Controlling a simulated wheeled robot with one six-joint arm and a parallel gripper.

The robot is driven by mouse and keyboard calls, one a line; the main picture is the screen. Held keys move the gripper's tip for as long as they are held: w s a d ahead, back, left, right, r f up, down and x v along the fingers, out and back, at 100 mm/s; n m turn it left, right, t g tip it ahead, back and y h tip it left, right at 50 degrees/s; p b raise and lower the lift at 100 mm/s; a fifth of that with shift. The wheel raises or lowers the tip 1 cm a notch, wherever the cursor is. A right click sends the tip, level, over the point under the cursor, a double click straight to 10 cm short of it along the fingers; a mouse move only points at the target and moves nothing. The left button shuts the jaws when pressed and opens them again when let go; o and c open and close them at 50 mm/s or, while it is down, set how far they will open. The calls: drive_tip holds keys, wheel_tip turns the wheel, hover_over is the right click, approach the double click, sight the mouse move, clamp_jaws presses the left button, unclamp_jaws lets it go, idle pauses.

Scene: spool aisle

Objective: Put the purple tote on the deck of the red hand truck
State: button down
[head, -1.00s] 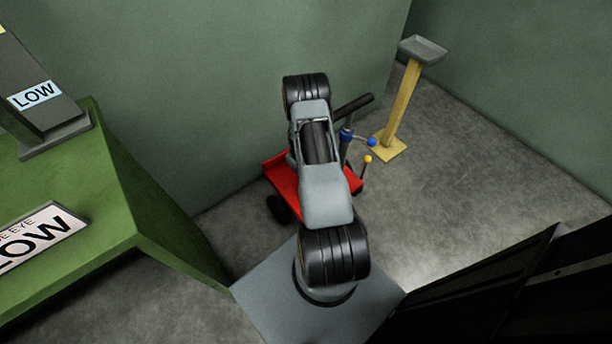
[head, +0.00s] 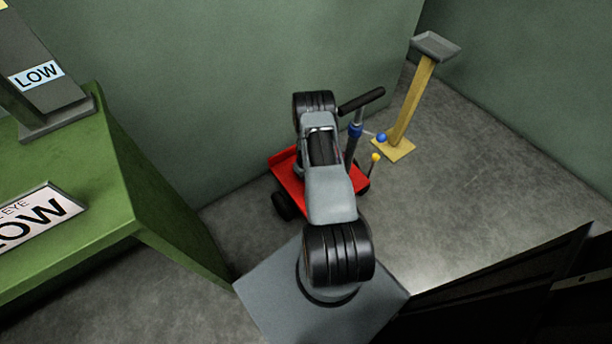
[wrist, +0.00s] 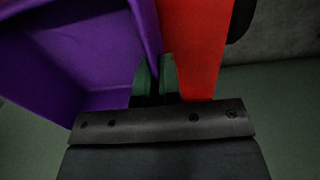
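The purple tote (wrist: 75,55) fills the left of the wrist view, its open inside facing the camera. My gripper (wrist: 156,82) has its dark green fingers close together on the tote's near side wall, and they look shut on it. The red hand truck (wrist: 195,45) shows as a red strip just right of the fingers. In the head view the truck's red deck (head: 289,180) lies beyond the workbench, partly covered by my arm. The tote and gripper are hidden behind my arm there. I cannot tell whether the tote touches the deck.
A yellow post with a grey tray top (head: 411,105) stands right of the truck. The truck has a dark handle (head: 361,101) and small blue and yellow knobs. A green bench (head: 100,210) is at left, green walls behind. Grey floor (head: 470,190) at right is clear.

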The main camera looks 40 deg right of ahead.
drive_tip(key=shift+f, duration=0.2)
drive_tip(key=c, duration=1.3)
unclamp_jaws()
